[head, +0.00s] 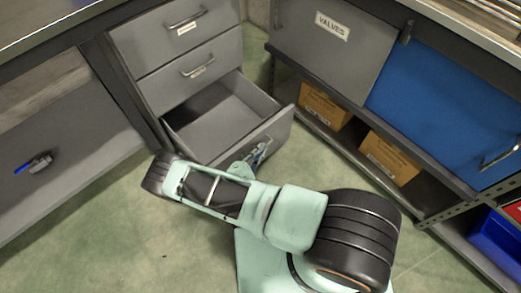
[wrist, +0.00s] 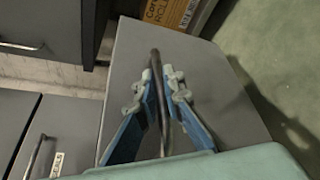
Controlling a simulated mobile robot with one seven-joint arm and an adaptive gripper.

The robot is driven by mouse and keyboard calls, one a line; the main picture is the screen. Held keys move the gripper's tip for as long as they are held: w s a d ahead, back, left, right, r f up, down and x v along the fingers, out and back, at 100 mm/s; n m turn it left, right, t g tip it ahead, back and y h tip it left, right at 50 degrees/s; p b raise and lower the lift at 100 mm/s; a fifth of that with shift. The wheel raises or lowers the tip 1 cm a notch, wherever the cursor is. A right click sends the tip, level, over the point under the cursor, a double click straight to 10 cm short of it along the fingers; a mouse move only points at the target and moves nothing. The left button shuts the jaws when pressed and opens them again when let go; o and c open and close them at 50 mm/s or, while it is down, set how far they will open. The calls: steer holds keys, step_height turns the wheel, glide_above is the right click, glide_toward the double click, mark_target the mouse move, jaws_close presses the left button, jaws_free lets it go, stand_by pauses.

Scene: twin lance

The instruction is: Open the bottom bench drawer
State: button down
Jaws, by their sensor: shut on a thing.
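The bottom bench drawer (head: 222,112) is pulled out of the grey drawer unit, and its empty inside shows in the head view. Its grey front panel (wrist: 215,85) fills the middle of the wrist view. My gripper (wrist: 162,85) has its two blue fingers on either side of the dark bar handle (wrist: 158,75), shut on it. In the head view my gripper (head: 258,152) is at the drawer front, and my arm hides part of that front and the handle. The two upper drawers, the middle one (head: 190,72) and the top one (head: 172,32), are closed.
A shelf unit on the right has a grey VALVES door (head: 325,40), a blue panel (head: 445,105) and cardboard boxes (head: 390,157). The open drawer's right corner is close to this unit. Green floor (head: 110,225) is clear at lower left.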

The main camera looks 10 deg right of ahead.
steer(key=shift+a, duration=0.2)
steer(key=c, duration=2.3)
jaws_free()
steer(key=shift+d, duration=0.1)
step_height(320, 180, up, 10)
steer(key=shift+r, duration=0.1)
